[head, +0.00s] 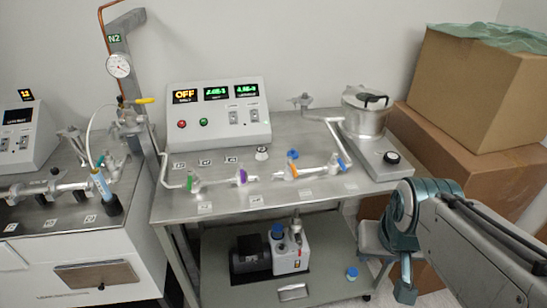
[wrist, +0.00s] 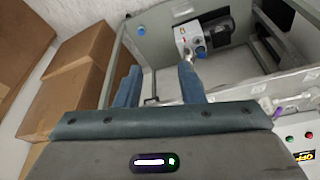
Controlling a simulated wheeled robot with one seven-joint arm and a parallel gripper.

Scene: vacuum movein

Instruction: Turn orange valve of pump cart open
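The pump cart (head: 225,203) is a grey metal table with a row of small coloured valves on its top. The orange valve (head: 294,171) is on the pipe right of the purple valve (head: 242,177) and left of the blue valve (head: 341,163). My gripper (wrist: 160,84) is open and empty in the wrist view, its two fingers apart. In the head view my arm is right of the cart, with the gripper low beside its right end, away from the orange valve. I cannot pick out the orange valve in the wrist view.
Cardboard boxes (head: 470,90) are stacked right of the cart, close to my arm. A control box (head: 218,112) and a metal pot (head: 365,110) stand on the cart top. A pump (head: 290,250) sits on the lower shelf. Another bench (head: 75,250) stands left.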

